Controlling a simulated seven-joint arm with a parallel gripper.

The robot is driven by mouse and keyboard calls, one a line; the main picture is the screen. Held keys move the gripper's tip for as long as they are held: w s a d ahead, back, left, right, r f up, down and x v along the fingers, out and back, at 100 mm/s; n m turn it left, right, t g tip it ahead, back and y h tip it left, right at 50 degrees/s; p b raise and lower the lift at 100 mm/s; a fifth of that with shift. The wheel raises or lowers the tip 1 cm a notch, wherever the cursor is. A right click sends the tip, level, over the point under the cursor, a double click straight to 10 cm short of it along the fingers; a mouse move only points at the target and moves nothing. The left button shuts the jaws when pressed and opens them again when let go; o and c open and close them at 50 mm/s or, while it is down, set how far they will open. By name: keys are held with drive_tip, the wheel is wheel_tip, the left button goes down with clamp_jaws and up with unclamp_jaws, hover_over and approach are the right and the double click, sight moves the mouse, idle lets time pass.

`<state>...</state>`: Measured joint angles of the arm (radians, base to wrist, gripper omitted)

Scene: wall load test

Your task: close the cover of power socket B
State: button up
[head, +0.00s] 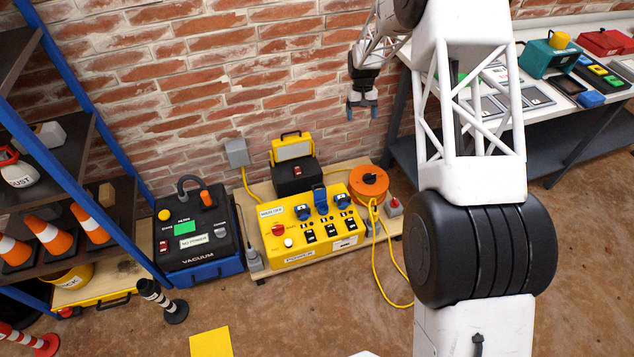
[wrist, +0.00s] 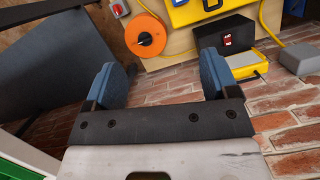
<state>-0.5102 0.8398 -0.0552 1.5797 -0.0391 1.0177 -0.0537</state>
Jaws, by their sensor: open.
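The yellow power box (head: 283,245) stands on a low wooden board by the brick wall. It has three blue-covered sockets in a row on top. The middle socket's blue cover (head: 320,197) stands raised, while the left cover (head: 302,212) and right cover (head: 342,201) look lower. The socket letters are too small to read, so I cannot tell which is B. My gripper (head: 362,108) is open and empty, high in front of the wall, well above the box and apart from it. In the wrist view its blue fingers (wrist: 161,80) are wide apart; only the power box's edge (wrist: 195,10) shows.
An orange cable reel (head: 369,183) with a yellow cable is right of the box. Behind it stands a black case with a yellow lamp (head: 293,150). A vacuum unit (head: 197,240) and shelf with cones are left. A workbench (head: 497,105) stands right.

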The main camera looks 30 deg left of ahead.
drive_tip(key=a+f+n, duration=0.1)
drive_tip(key=a+f, duration=0.4)
drive_tip(key=f, duration=0.3)
drive_tip(key=a+f, duration=0.4)
drive_tip(key=f, duration=0.4)
drive_tip(key=n+g+h, duration=0.1)
drive_tip(key=h, duration=0.1)
approach(319, 191)
drive_tip(key=w+a, duration=0.1)
drive_tip(key=w+a+f, duration=0.1)
drive_tip(key=w, duration=0.1)
drive_tip(key=shift+w+f, duration=0.1)
drive_tip(key=shift+w, duration=0.1)
drive_tip(key=shift+f, duration=0.1)
drive_tip(key=x, duration=0.7)
drive_tip(key=shift+f, duration=0.3)
drive_tip(key=shift+s, duration=0.1)
drive_tip(key=c, duration=1)
